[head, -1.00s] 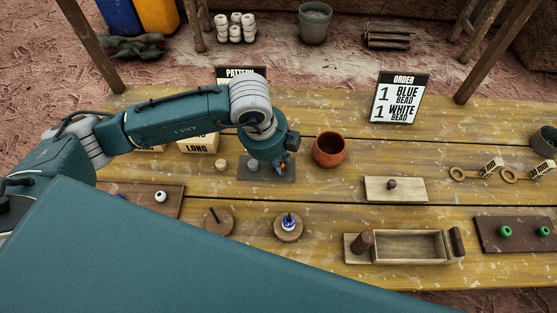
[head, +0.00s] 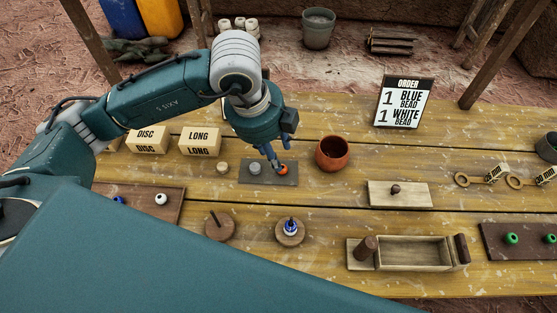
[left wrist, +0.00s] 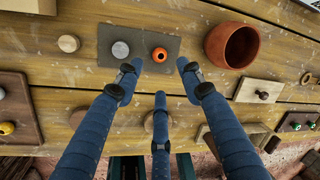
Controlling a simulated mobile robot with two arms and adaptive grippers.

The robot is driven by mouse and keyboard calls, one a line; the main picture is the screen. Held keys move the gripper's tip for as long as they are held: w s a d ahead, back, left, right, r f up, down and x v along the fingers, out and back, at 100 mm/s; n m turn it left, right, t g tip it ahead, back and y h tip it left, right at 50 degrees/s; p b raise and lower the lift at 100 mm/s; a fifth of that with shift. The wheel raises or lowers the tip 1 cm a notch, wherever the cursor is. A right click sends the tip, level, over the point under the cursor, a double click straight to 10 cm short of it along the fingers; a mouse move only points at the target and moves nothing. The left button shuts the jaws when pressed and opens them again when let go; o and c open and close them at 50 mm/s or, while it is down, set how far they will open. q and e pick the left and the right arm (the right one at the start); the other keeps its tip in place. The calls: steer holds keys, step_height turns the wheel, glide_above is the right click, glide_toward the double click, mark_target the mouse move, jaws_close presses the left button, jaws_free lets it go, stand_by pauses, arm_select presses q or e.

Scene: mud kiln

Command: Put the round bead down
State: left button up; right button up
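An orange round bead (head: 283,169) with a dark hole rests on a dark grey mat (head: 268,180). It also shows in the left wrist view (left wrist: 159,54), on the right part of the mat. My left gripper (head: 273,160) is just above the bead. In the left wrist view its blue fingers (left wrist: 160,75) are spread wide, with nothing between them, and the bead lies beyond the fingertips. A grey round piece (head: 254,167) sits on the mat to the left of the bead. My right gripper is not in view.
A reddish clay bowl (head: 332,152) stands right of the mat. A pale round piece (head: 222,168) lies to its left. Boxes marked DISC (head: 147,141) and LONG (head: 199,143) stand behind left. A peg disc (head: 291,231) with a blue-and-white bead and a wooden tray (head: 415,267) are in front.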

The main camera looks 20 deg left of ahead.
arm_select(q)
steer(key=v, duration=0.3)
steer(key=shift+r, duration=0.3)
steer(key=shift+f, duration=0.1)
